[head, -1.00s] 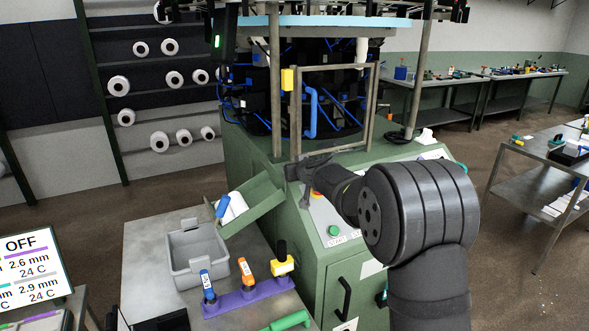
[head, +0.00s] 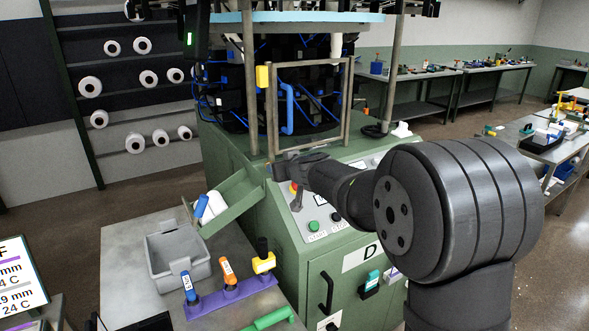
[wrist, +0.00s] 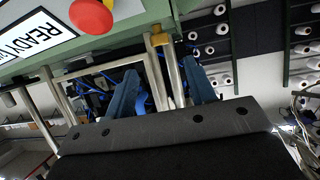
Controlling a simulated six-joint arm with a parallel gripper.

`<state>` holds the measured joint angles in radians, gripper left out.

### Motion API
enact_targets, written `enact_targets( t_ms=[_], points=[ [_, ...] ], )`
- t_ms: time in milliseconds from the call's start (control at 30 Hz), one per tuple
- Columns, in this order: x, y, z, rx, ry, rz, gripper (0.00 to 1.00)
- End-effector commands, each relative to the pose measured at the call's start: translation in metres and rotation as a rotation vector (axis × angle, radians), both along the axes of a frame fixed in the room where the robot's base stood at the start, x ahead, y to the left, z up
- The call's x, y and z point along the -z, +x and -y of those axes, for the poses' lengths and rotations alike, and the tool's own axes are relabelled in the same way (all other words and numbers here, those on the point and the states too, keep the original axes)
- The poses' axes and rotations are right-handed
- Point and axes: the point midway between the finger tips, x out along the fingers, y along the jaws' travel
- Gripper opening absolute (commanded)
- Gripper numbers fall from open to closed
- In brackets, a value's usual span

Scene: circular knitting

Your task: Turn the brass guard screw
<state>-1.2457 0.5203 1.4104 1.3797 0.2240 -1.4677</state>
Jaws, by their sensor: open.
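No brass screw can be made out for certain in either view. The grey metal guard frame (head: 345,105) stands upright on the front of the green knitting machine (head: 235,140). A yellow block (head: 262,76) sits beside its upper left corner; a yellow piece (wrist: 161,39) also shows by a post in the wrist view. My gripper (head: 290,163) is at the frame's lower edge in the head view. In the wrist view its two blue-grey fingers (wrist: 162,90) stand apart with posts visible between them, and nothing is held. Contact with the frame cannot be told.
A red knob (wrist: 91,15) and an upside-down READY label (wrist: 38,40) show close in the wrist view. A green button (head: 314,226) is on the sloped panel. A grey bin (head: 180,262) and a purple tool rack (head: 235,296) stand on the bench at left.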

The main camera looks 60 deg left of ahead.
Motion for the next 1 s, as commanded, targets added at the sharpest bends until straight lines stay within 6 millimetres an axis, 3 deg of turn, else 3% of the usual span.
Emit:
enact_targets(
  t_ms=[300,500,1000],
  points=[
    [-0.023,-0.004,0.053,0.002,0.001,0.001,0.50],
    [-0.031,-0.006,0.073,0.000,0.001,0.000,0.50],
    [-0.033,-0.007,0.080,0.001,-0.001,-0.001,0.49]
  ],
)
